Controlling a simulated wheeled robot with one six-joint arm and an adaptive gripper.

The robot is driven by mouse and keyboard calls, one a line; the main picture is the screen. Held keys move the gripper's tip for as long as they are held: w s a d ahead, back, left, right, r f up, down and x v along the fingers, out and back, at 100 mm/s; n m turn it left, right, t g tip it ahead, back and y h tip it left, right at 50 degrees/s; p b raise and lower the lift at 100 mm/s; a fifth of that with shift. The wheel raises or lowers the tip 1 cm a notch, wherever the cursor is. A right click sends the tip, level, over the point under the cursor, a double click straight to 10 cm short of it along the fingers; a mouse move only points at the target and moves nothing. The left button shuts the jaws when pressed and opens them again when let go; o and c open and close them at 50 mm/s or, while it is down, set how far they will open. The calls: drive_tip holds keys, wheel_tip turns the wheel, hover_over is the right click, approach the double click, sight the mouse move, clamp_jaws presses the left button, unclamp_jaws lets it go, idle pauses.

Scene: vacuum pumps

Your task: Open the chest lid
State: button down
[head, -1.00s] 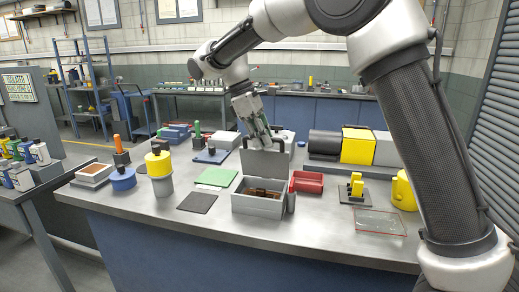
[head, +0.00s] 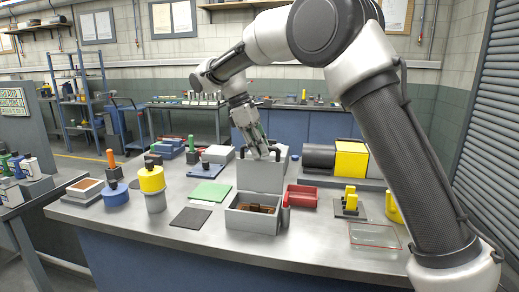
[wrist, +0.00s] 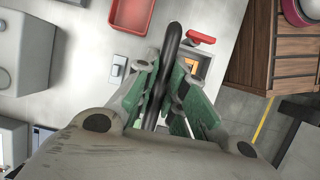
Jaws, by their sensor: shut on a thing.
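The grey chest (head: 252,222) stands on the metal bench with its inside showing and brown contents (head: 257,208) in it. Its grey lid (head: 262,178) is raised at the back and looks about upright. My gripper (head: 261,151) is at the lid's top edge, shut on the black handle (head: 278,154). In the wrist view the dark handle bar (wrist: 171,45) runs between the green-padded fingers of my gripper (wrist: 174,85). The fingers hide part of the handle.
A red tray (head: 302,196) lies right of the chest. A green pad (head: 209,193) and a dark pad (head: 190,218) lie left. Yellow-and-black pump parts (head: 350,200) stand farther right. A yellow-topped cylinder (head: 153,187) stands left. The bench front before the chest is clear.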

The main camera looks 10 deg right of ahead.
drive_tip(key=c, duration=1.5)
unclamp_jaws()
drive_tip(key=shift+o, duration=0.2)
drive_tip(key=v, duration=1.1)
drive_tip(key=shift+r, duration=0.1)
drive_tip(key=shift+a+r, duration=0.1)
drive_tip(key=shift+r, duration=0.3)
